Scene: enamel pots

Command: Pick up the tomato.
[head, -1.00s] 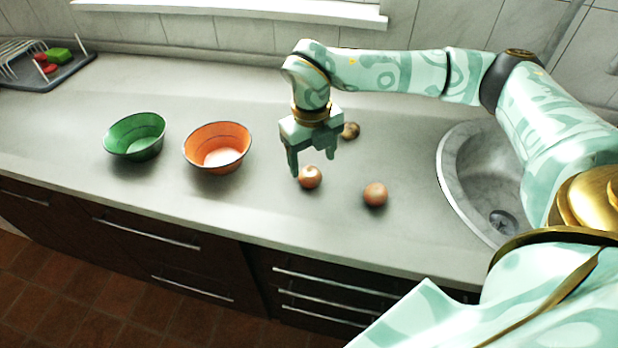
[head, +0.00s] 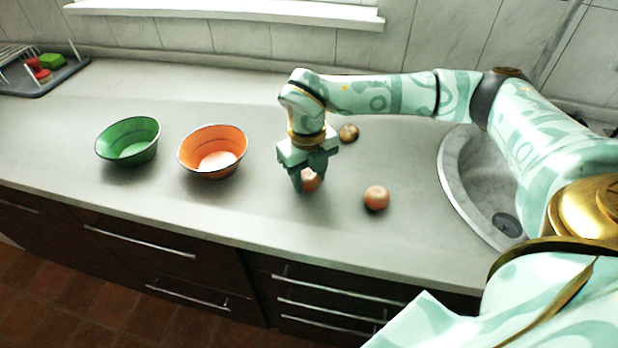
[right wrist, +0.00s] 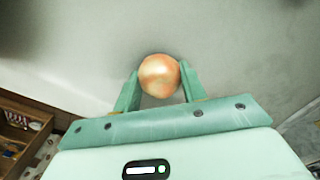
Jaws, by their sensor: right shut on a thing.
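A round, orange-brown thing with pale patches (head: 312,182), which I take for the tomato, is on the counter between the fingers of my right gripper (head: 310,184). In the right wrist view it (right wrist: 159,75) sits between the fingertips, one on each side. My right gripper points down and is shut on it; the fingers partly hide it in the head view. A similar orange-brown round thing (head: 376,198) lies apart to the right. A browner round thing (head: 348,133) lies behind the gripper. My left gripper is not in view.
An orange bowl (head: 212,152) and a green bowl (head: 128,142) stand left of the gripper. A sink (head: 452,190) is at the right. A rack on a dark tray (head: 60,76) is at the far left. The counter between the bowls and gripper is clear.

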